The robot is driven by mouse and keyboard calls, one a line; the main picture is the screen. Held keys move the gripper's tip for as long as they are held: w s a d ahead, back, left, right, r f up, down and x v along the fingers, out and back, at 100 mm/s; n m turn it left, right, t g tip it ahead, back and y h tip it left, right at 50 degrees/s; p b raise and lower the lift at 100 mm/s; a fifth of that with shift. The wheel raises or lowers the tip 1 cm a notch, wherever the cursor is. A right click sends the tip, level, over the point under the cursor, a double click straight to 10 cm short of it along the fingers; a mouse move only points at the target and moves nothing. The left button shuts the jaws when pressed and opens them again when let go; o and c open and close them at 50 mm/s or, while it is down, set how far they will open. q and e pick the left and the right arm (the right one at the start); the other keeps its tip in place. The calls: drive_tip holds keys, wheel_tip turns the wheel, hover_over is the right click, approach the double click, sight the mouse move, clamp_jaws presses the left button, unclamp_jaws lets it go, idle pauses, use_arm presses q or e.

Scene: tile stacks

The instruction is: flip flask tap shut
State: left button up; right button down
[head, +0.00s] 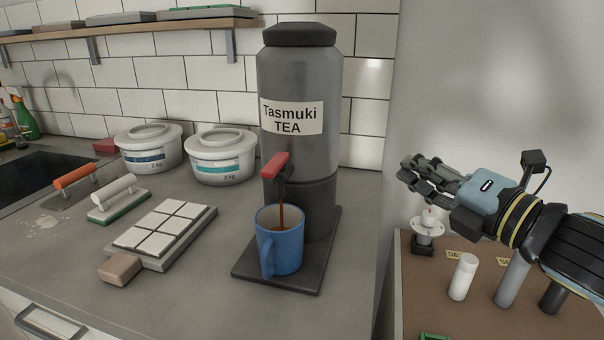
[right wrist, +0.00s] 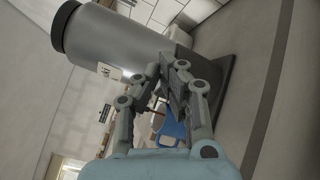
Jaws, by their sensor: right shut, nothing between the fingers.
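The flask (head: 298,100) is a tall grey cylinder with a dark lid and a "Tasmuki TEA" label, standing on a dark base plate. Its tap has a red lever (head: 274,165). A brown stream runs from the tap into a blue mug (head: 287,250) below it. My right gripper (head: 408,178) is shut and empty, to the right of the flask and apart from it. In the right wrist view the flask (right wrist: 115,40) appears tilted, with the mug (right wrist: 172,132) partly hidden behind the fingers. The tap is hidden there. My left gripper is not in view.
A tray of white tiles (head: 203,232), two white tubs (head: 148,150) and trowels (head: 118,199) lie on the counter left of the flask. A brown side table (head: 480,318) with a white bottle (head: 463,277) stands at right. A shelf (head: 130,28) hangs above.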

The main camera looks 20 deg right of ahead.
drive_tip(key=s+a+n+g+y, duration=0.2)
drive_tip(key=n+g+y, duration=0.2)
drive_tip(key=n, duration=0.6)
drive_tip(key=s+a+n+g+y, duration=0.2)
drive_tip(key=a+n+g+y, duration=0.1)
drive_tip(key=n+y, duration=0.4)
drive_tip(key=r+n, duration=0.1)
drive_tip(key=n, duration=0.2)
drive_tip(key=shift+s+n+g, duration=0.2)
drive_tip(key=shift+n+g, duration=0.2)
drive_tip(key=shift+a, duration=0.15)
drive_tip(key=p, duration=0.4)
approach(281, 168)
drive_tip(key=x, duration=0.6)
drive_tip(key=shift+a+r, duration=0.15)
drive_tip(key=shift+a, duration=0.1)
drive_tip(key=shift+w+a, duration=0.25)
drive_tip(key=shift+a, duration=0.15)
drive_tip(key=shift+d, duration=0.1)
